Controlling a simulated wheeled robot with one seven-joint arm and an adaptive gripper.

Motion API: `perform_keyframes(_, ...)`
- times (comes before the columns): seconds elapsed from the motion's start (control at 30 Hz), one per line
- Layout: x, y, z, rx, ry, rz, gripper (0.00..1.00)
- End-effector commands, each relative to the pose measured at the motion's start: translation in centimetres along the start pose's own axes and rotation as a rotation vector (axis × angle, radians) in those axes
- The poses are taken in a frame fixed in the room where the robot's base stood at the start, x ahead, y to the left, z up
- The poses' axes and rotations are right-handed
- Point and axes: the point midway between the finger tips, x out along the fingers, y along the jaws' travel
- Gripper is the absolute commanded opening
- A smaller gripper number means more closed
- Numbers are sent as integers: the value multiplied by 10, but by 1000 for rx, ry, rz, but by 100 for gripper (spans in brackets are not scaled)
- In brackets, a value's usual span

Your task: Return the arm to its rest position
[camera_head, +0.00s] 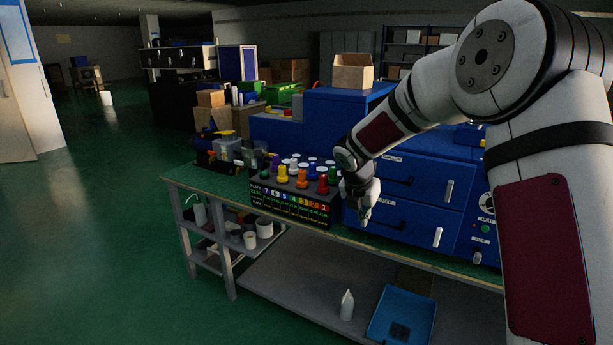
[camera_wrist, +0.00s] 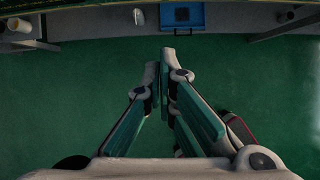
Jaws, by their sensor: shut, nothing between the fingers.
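My gripper (camera_head: 363,218) hangs at the end of my arm, pointing down, at the front edge of the bench (camera_head: 345,238). It is beside the right end of the rack of coloured plugs (camera_head: 292,202) and in front of the blue cabinet (camera_head: 405,212). In the wrist view my gripper (camera_wrist: 160,58) has its fingers together, with nothing between them. Below it that view shows green floor (camera_wrist: 90,90). Whether the gripper touches the rack or cabinet cannot be told from the head view.
The lower shelf holds a blue tray (camera_head: 428,318), also in the wrist view (camera_wrist: 202,16), and a white bottle (camera_head: 347,306). Cups (camera_head: 264,228) stand on the side shelves. A small machine (camera_head: 222,152) sits at the bench's left end. The floor at left (camera_head: 95,240) is clear.

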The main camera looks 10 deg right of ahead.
Motion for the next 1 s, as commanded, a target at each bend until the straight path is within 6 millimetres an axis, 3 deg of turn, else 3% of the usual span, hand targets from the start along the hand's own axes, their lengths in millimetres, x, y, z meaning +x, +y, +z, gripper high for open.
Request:
perform_keyframes(0.27, -100, -49, -17, 459, -24, -27, 0)
perform_keyframes(0.5, -182, -106, -59, 980, -19, -35, 0)
perform_keyframes(0.7, -235, -154, -107, 1424, 18, -32, 0)
perform_keyframes(1.0, -283, -212, -195, 2077, 161, -49, 0)
